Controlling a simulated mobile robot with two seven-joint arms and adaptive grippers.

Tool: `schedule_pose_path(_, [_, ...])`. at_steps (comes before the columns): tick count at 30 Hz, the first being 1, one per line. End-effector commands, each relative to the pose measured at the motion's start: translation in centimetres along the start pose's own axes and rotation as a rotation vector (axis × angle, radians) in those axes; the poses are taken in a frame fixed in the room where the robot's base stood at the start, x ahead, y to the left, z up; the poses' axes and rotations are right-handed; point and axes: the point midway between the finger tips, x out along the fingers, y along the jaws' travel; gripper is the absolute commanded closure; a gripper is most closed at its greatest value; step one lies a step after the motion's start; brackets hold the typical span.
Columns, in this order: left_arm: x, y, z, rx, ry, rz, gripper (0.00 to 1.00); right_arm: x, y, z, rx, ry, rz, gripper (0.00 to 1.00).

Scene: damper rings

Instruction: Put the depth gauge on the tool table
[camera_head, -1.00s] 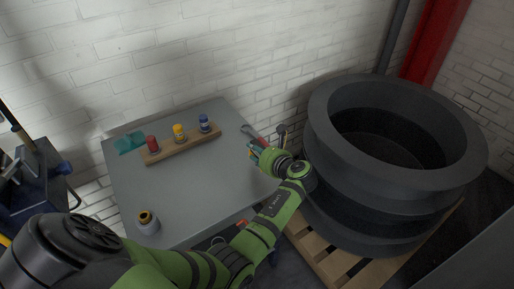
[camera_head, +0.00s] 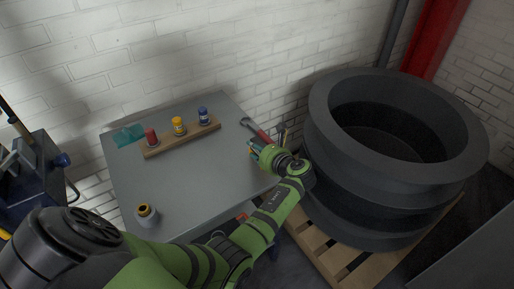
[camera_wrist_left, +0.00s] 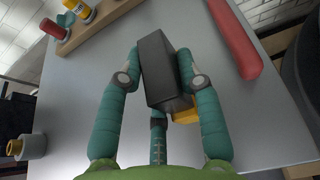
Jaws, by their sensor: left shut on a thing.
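The tool table (camera_head: 205,180) is a grey top against the white brick wall. My left gripper (camera_head: 254,146) is over its right edge area. In the left wrist view its teal fingers (camera_wrist_left: 160,75) are shut around a dark grey block (camera_wrist_left: 163,72) with a yellow part (camera_wrist_left: 186,116) beside its lower end. This looks like the depth gauge; the head view mostly hides it. The block is over the table top; I cannot tell whether it touches the surface. My right gripper is not in view.
A red-handled tool (camera_head: 262,135) lies close beside the gripper. A wooden rack (camera_head: 184,139) holds red, yellow and blue containers. A teal cloth (camera_head: 128,136) and a grey spool-like item (camera_head: 146,215) are at left. Large dark rings (camera_head: 390,150) stand on a pallet at right. The table's middle is clear.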

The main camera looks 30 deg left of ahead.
Motion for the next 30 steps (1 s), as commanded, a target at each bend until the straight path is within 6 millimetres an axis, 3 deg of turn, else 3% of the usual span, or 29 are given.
schedule_pose_path(23, [0.27, -0.07, -0.53, -0.001, -0.003, -0.001, 1.0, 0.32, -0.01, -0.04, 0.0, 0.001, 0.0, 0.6])
schedule_pose_path(24, [0.25, -0.08, -0.48, -0.002, -0.003, -0.001, 0.53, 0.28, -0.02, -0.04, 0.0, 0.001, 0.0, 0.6])
schedule_pose_path(25, [0.24, -0.07, -0.48, -0.001, -0.002, -0.001, 0.41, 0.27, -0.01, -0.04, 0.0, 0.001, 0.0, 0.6])
schedule_pose_path(30, [0.25, -0.05, -0.54, -0.001, -0.001, -0.001, 0.37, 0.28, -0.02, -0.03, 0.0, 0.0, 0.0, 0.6])
